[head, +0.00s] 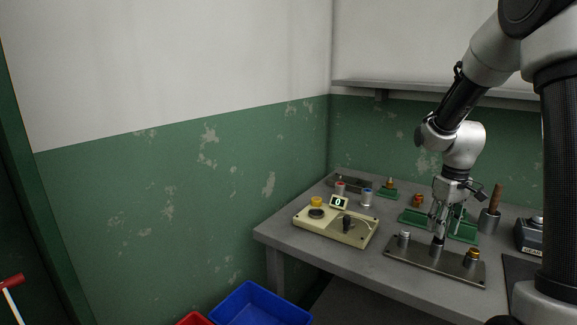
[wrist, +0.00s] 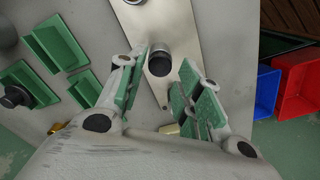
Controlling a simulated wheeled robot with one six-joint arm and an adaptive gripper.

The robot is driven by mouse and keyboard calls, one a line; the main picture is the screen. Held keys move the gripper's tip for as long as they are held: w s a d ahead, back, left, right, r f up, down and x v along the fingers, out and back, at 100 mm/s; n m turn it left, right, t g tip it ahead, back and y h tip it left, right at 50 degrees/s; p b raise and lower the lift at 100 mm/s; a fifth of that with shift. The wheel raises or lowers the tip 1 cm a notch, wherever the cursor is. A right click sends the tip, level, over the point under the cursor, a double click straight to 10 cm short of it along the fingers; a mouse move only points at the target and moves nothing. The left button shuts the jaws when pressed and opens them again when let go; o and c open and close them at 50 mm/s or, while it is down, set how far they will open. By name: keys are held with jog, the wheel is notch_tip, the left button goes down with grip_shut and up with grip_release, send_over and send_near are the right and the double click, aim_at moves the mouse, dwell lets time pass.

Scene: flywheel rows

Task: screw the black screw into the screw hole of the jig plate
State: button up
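The jig plate (head: 412,259) lies on the bench, a grey metal bar with posts along it. A bare silver post (head: 404,239) stands at its left and a brass-coloured knurled piece (head: 472,257) at its right. My gripper (head: 438,229) points down over the middle post (head: 436,251). In the wrist view the green-padded fingers of my gripper (wrist: 166,75) are apart. Between them shows a dark-topped cylinder (wrist: 160,63) on the plate (wrist: 175,20); I cannot tell whether its dark top is the black screw or an open hole. A dark round piece (wrist: 15,96) sits in a green tray.
Green trays (wrist: 55,42) lie behind the plate. A cream box (head: 320,229) with a display and black handle stands left. A cup with a brown handle (head: 490,221) and a dark device (head: 530,236) stand right. A blue bin (head: 260,306) is below the bench.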

jog(key=shift+f, duration=1.45)
jog(key=c, duration=0.7)
jog(key=m, duration=0.5)
jog(key=shift+m, duration=0.4)
jog(key=m, duration=0.4)
